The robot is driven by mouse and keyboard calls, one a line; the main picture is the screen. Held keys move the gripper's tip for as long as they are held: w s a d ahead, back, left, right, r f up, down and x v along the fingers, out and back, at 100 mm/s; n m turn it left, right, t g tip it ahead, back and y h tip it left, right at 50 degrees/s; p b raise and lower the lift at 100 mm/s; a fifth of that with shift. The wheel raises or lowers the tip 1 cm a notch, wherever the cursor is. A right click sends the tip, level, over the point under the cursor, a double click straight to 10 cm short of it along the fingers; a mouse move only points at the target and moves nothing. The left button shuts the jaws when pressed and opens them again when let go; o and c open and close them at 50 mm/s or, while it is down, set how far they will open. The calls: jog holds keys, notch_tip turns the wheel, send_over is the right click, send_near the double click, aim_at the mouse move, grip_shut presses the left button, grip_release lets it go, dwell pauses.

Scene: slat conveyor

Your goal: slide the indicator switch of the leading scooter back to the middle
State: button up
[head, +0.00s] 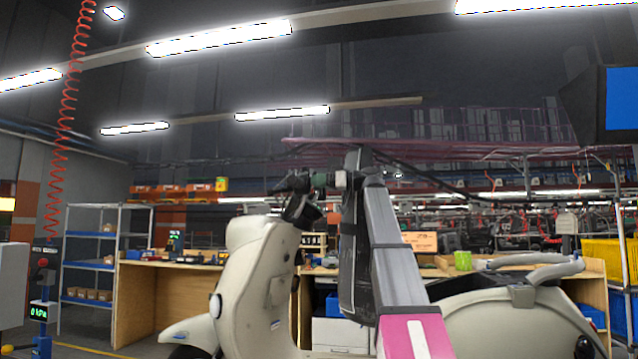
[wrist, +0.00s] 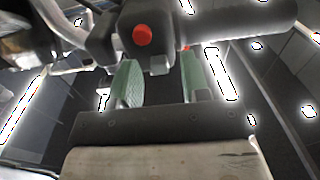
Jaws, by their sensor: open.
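The cream scooter (head: 243,285) stands in front of me in the head view, its handlebar at the upper left of its body and partly hidden by my arm. My gripper (head: 326,181) is at the handlebar. In the wrist view my gripper (wrist: 160,72) is open, with a green-padded finger on each side. Between and just beyond the fingertips is the dark switch housing with a red button (wrist: 142,35). A small grey nub (wrist: 159,65), perhaps the indicator switch, sticks out below the button between the fingers. I cannot tell its position or whether a finger touches it.
The dark handlebar grip (wrist: 245,20) runs to the right of the housing, close to the fingers. Wooden workbenches (head: 140,300) and a blue-shelved rack (head: 88,262) stand behind the scooter. A post with a red button (head: 42,275) is at the left. Yellow bins (head: 602,252) are at the right.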

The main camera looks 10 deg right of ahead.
grip_shut()
jog(key=shift+w+d, duration=0.15)
jog(key=shift+w, duration=0.35)
grip_release()
jog(key=s+a+r, duration=0.6)
jog(key=a+r, duration=0.4)
jog(key=r, duration=0.1)
dwell(0.4)
jog(key=shift+s, duration=0.1)
